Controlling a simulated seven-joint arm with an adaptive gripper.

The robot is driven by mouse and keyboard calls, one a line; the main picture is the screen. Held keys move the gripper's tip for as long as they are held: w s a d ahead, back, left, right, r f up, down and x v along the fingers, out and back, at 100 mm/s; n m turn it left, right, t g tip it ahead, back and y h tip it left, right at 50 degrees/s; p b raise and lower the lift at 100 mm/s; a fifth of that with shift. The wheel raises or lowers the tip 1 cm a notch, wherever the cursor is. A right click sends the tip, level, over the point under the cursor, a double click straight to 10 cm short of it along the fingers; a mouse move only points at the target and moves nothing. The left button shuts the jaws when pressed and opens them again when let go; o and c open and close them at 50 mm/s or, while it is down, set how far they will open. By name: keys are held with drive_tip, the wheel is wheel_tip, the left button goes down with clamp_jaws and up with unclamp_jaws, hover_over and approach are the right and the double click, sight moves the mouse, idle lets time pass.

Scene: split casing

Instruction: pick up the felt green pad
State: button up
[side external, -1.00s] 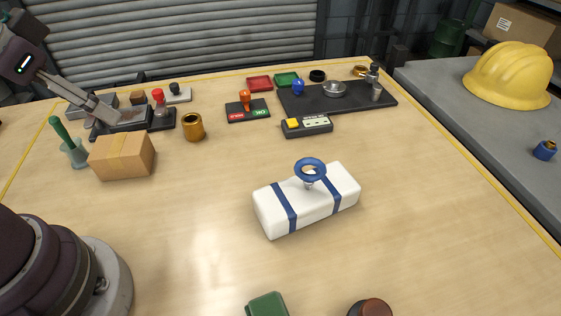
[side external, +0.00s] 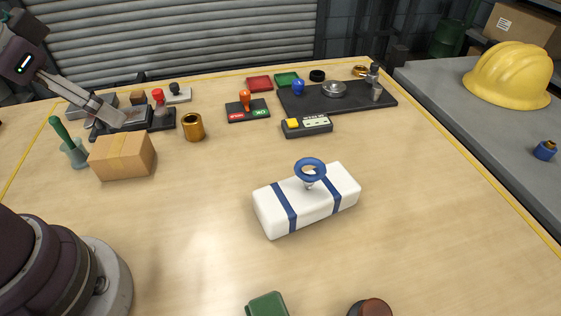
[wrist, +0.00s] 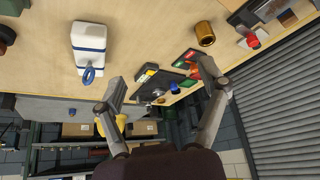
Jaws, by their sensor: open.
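A small flat green pad (side external: 287,79) lies at the back of the table in the side view, just right of a similar red pad (side external: 259,84). I cannot tell its felt surface at this size. A separate green block (side external: 267,305) is cut off by the bottom edge. My gripper (side external: 122,116) is at the upper left, well left of the flat green pad, near the dark stamp tray. In the wrist view my gripper (wrist: 160,80) has its two fingers wide apart with nothing between them.
A black tray (side external: 385,98) with a metal dish and a blue-knobbed stamp stands right of the pads. An orange-handled stamp (side external: 245,100) stands in front. A brass cup (side external: 193,127), cardboard box (side external: 122,156) and white strapped case (side external: 310,202) are nearer. The right middle table is clear.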

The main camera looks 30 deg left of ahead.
drive_tip(key=w+d+m+g, duration=0.1)
drive_tip(key=w+d+m, duration=0.1)
drive_tip(key=d+m, duration=0.3)
drive_tip(key=m+g, duration=0.4)
drive_tip(key=m, duration=1.5)
hover_over(268, 310)
drive_tip(key=a, duration=0.1)
wheel_tip(268, 310, down, 8)
drive_tip(key=f, duration=0.1)
drive_tip(key=s+d+f+m, duration=0.1)
drive_tip(key=shift+f+g, duration=0.3)
drive_tip(key=f, duration=0.6)
drive_tip(key=w+f, duration=0.1)
drive_tip(key=f, duration=0.1)
drive_tip(key=shift+f, duration=0.4)
drive_tip(key=c, duration=1.3)
drive_tip(key=shift+o, duration=0.2)
drive_tip(key=shift+r, duration=0.1)
